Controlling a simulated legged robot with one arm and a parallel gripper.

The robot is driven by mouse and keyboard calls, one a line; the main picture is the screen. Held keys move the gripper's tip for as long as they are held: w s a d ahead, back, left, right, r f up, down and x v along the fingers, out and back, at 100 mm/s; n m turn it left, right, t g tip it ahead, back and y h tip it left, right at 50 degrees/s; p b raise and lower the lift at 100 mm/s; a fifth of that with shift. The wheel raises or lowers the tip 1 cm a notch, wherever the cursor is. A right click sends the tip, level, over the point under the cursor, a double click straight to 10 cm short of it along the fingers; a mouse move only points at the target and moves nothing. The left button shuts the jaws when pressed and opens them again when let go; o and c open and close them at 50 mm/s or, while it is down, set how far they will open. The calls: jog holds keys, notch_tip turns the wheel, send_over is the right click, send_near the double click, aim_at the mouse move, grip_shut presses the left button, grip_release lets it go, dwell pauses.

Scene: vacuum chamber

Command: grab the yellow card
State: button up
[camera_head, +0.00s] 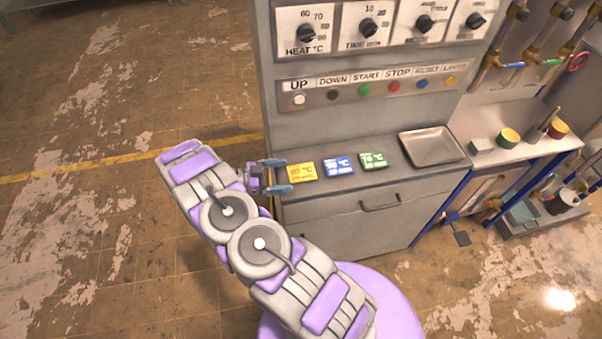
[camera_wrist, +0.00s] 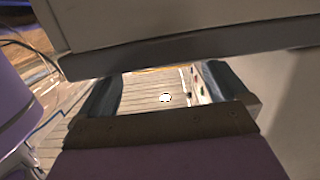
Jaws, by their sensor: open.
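The yellow card (camera_head: 301,173) lies flat on the grey counter in the head view, at the left end of a row of three cards. My gripper (camera_head: 279,175) is just left of it, at the counter's left edge. In the wrist view my gripper (camera_wrist: 165,92) also shows both dark fingers apart. I cannot make out the yellow card there.
A blue card (camera_head: 339,167) and a green card (camera_head: 373,161) lie to the right. A metal tray (camera_head: 432,148) sits farther right on the counter. The control panel (camera_head: 370,84) with buttons and dials rises behind. Open floor lies to the left.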

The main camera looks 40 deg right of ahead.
aim_at(294, 173)
jog(key=x, duration=0.3)
jog(key=shift+w+d+r, duration=0.2)
jog(key=shift+d+r, duration=0.05)
jog(key=shift+s+d, duration=0.25)
jog(key=shift+s, duration=0.3)
jog(key=shift+d, duration=0.1)
jog(key=shift+d, duration=0.15)
jog(key=shift+c, duration=0.3)
jog(key=shift+d+f, duration=0.15)
jog(key=shift+d, duration=0.1)
jog(key=c, duration=0.4)
jog(key=shift+a, duration=0.25)
jog(key=c, duration=0.5)
jog(key=shift+c, duration=0.2)
